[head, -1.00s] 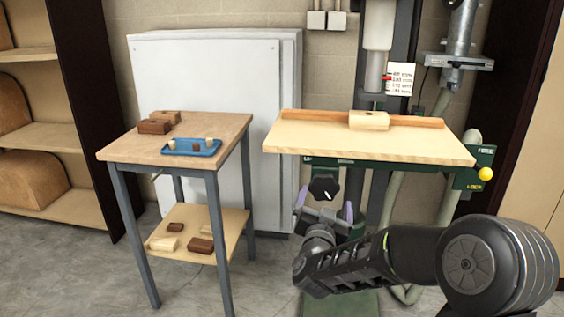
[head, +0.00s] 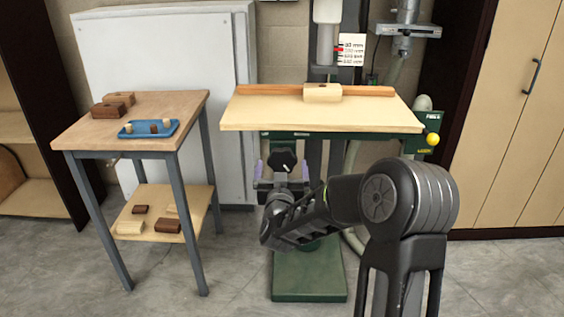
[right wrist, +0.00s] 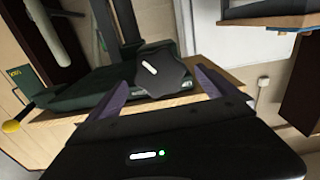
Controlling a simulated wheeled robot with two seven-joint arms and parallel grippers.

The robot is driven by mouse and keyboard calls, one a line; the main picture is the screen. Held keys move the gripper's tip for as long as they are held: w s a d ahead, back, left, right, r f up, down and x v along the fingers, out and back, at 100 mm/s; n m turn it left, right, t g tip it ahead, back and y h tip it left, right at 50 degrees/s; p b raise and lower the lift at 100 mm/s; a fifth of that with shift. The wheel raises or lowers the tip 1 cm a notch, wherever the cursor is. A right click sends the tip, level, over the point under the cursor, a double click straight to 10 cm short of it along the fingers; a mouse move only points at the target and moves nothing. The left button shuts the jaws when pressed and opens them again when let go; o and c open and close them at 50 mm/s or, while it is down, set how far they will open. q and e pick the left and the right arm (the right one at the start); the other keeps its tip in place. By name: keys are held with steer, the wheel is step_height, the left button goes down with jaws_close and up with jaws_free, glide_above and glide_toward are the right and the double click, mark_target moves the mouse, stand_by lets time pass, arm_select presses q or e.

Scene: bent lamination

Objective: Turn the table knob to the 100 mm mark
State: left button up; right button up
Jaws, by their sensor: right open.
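The table knob (head: 282,159) is a dark, lobed knob with a white line on its face, under the front of the drill press table (head: 330,119). My right gripper (head: 282,173) is open, its purple-grey fingers on either side of the knob's lower part in the head view. In the right wrist view the knob (right wrist: 163,70) shows between and beyond the spread fingertips; I cannot tell whether they touch it. A white scale card (head: 352,50) with a red pointer (head: 339,49) is on the column; its small print is hard to read. My left gripper is out of view.
A wooden block (head: 322,93) rests on the press table against a fence. A yellow ball (head: 432,139) sticks out at its right. A side table (head: 90,135) with a blue tray (head: 135,134) stands left. The green press base (head: 310,275) is below the gripper.

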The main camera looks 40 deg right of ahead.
mark_target(282, 162)
steer(key=shift+x, duration=1.65)
steer(key=shift+c, duration=0.5)
steer(key=c, duration=1.2)
steer(key=shift+a+n, duration=0.1)
steer(key=shift+n, duration=1)
steer(key=shift+c, duration=0.2)
steer(key=shift+n, duration=0.4)
steer(key=o, duration=1.3)
steer(key=shift+o, duration=0.2)
